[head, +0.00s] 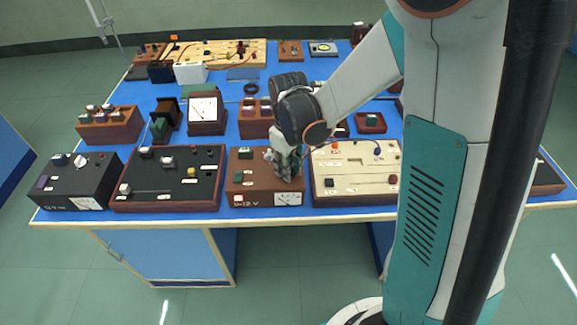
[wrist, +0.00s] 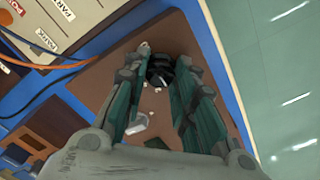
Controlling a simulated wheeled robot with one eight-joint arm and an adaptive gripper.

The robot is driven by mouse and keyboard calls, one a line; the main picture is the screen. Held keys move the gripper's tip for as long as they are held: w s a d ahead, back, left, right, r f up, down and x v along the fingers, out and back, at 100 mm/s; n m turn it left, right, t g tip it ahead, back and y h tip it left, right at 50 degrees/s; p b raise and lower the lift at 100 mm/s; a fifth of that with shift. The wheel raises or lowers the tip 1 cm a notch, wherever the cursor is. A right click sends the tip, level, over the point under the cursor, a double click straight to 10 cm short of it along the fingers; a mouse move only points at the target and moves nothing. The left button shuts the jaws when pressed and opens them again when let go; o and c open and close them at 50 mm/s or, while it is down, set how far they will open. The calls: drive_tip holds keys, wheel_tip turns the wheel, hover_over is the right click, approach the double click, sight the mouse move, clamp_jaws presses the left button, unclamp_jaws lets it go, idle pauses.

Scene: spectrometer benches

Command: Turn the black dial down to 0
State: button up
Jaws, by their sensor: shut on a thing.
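The black dial (wrist: 160,70) shows in the wrist view on top of a brown box, between my fingertips. My gripper (wrist: 165,62) points down at the box and is shut on the dial, with a finger on either side. In the head view my gripper (head: 287,172) is over the right part of the brown box (head: 238,187), which is marked 0-12 V and has a small meter on its front. The dial is hidden behind my gripper there. I cannot read the dial's setting or scale.
A cream panel box (head: 355,172) stands close on the right, and a black panel box (head: 170,180) on the left. Orange and black cables (wrist: 45,65) run near the box in the wrist view. Other instruments fill the blue bench behind.

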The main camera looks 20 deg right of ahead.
idle(0.3)
drive_tip(key=o, duration=1.1)
wheel_tip(320, 180, up, 12)
drive_tip(key=s+r+m+t, duration=0.1)
drive_tip(key=s+m+t, duration=0.1)
drive_tip(key=s, duration=0.3)
drive_tip(key=s+r+m+t, duration=0.1)
drive_tip(key=s+r+t, duration=0.1)
drive_tip(key=s, duration=0.3)
drive_tip(key=s+r+m+t, duration=0.2)
drive_tip(key=s+t, duration=0.1)
drive_tip(key=s, duration=0.2)
drive_tip(key=shift+r+m, duration=0.2)
drive_tip(key=shift+m, duration=0.1)
